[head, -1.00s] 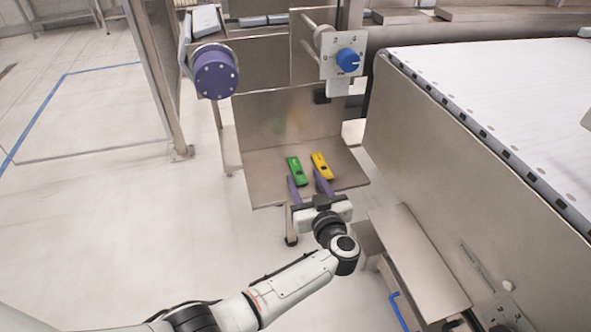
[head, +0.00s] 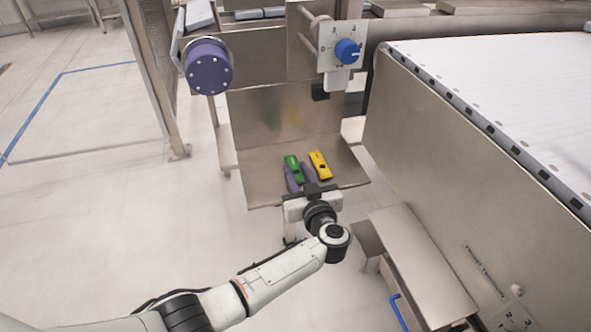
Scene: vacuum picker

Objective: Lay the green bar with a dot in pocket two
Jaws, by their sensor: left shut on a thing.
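The green bar (head: 291,162) lies on the metal shelf (head: 265,186), with a dark mark on it. The fingers hide part of the bar. A yellow bar (head: 320,165) with a dark dot lies just to the right, close to the right finger. I cannot make out which place is pocket two. My right gripper is not in view.
Behind the shelf stands an upright metal plate (head: 250,115). A blue knob (head: 347,51) on a numbered panel and a purple round drum (head: 208,66) are above. A white conveyor belt (head: 500,85) with a tall metal side wall runs along the right.

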